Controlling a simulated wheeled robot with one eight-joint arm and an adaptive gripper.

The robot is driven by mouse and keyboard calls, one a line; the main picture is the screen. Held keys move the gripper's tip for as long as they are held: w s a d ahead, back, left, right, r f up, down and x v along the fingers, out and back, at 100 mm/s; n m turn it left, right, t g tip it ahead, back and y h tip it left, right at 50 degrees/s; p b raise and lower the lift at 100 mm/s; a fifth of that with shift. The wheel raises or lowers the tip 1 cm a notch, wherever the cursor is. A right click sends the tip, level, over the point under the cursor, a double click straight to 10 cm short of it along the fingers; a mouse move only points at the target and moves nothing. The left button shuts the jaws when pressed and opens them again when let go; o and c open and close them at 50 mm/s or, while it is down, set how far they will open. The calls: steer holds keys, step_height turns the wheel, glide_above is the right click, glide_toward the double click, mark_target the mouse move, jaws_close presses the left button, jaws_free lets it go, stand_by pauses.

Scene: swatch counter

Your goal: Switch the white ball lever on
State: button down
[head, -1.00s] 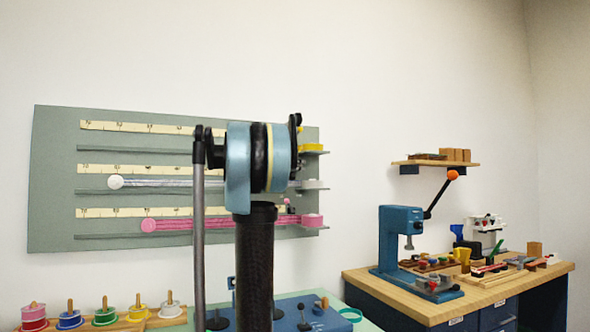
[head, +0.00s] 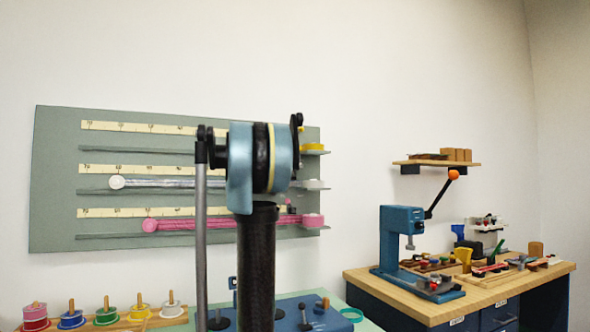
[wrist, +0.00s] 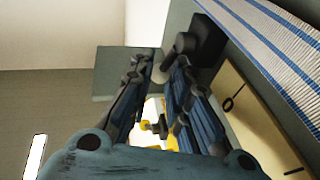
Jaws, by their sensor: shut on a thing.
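My gripper (wrist: 163,68) shows from behind in the wrist view, its two ribbed blue-and-black fingers reaching forward. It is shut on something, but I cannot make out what. A dark part and yellow pieces (wrist: 150,125) show between the finger bases. A black block with a round knob (wrist: 198,40) lies close beside the right fingertip. In the head view my arm covers the right part of the wall board, and the gripper is mostly hidden behind it. I cannot identify the white ball lever for certain.
The grey-green wall board (head: 55,150) has rulers, rails and a pink ribbon (head: 185,224). A striped ribbon (wrist: 265,45) runs close at right in the wrist view. Several spools stand on a wooden rack (head: 125,323). A blue press (head: 400,235) stands on a bench at right.

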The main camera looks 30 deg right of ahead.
steer(key=shift+a, duration=0.1)
steer(key=c, duration=1.8)
jaws_free()
steer(key=shift+w, duration=0.1)
steer(key=shift+o, duration=0.2)
steer(key=v, duration=1.2)
steer(key=shift+f, duration=0.15)
